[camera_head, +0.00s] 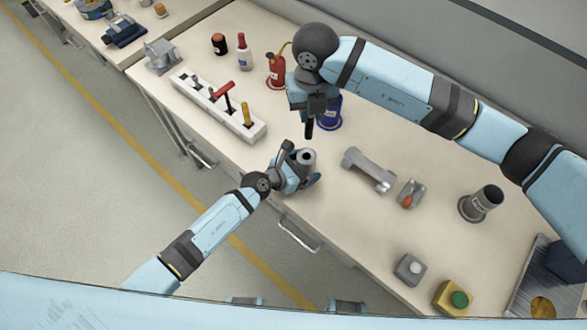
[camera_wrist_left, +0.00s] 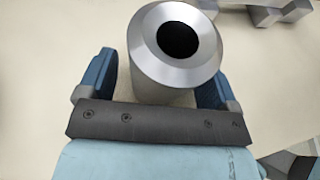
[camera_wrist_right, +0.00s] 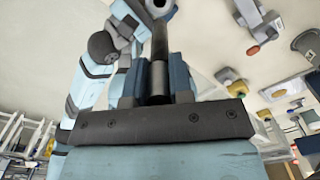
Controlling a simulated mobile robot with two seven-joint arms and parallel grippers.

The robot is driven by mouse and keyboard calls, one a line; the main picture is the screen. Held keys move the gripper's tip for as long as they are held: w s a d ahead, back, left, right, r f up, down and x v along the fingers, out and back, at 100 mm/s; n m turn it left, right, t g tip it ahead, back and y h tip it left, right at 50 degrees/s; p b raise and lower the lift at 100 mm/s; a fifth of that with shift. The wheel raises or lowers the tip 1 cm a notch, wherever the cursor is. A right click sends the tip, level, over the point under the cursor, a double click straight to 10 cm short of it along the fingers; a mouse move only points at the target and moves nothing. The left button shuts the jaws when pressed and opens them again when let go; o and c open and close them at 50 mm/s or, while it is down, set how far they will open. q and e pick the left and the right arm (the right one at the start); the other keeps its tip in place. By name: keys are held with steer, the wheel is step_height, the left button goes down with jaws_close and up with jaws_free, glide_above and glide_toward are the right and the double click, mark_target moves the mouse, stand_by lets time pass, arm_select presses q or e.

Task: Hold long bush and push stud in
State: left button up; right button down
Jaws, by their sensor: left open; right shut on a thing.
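The long bush (camera_head: 307,157) is a grey metal cylinder standing upright near the table's front edge. In the left wrist view the bush (camera_wrist_left: 152,45) shows its top ring and dark bore between my finger pads. My left gripper (camera_head: 301,165) is open, with one finger on each side of the bush; I cannot tell whether either touches. My right gripper (camera_head: 312,104) is shut on a dark stud (camera_head: 309,129), which points down, above and behind the bush. In the right wrist view the stud (camera_wrist_right: 158,50) sits between the blue fingers, its far end near the bush (camera_wrist_right: 160,7).
A white rack (camera_head: 255,133) with red and yellow-handled tools stands left. A red oil can (camera_head: 277,72) and a blue tin (camera_head: 330,113) are close to my right gripper. A grey link (camera_head: 369,168), a dark cup (camera_head: 480,204) and button boxes (camera_head: 453,298) lie right.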

arm_select(q)
steer(key=shift+w+d+f, duration=0.1)
steer(key=shift+w+d, duration=0.1)
steer(key=c, duration=1.1)
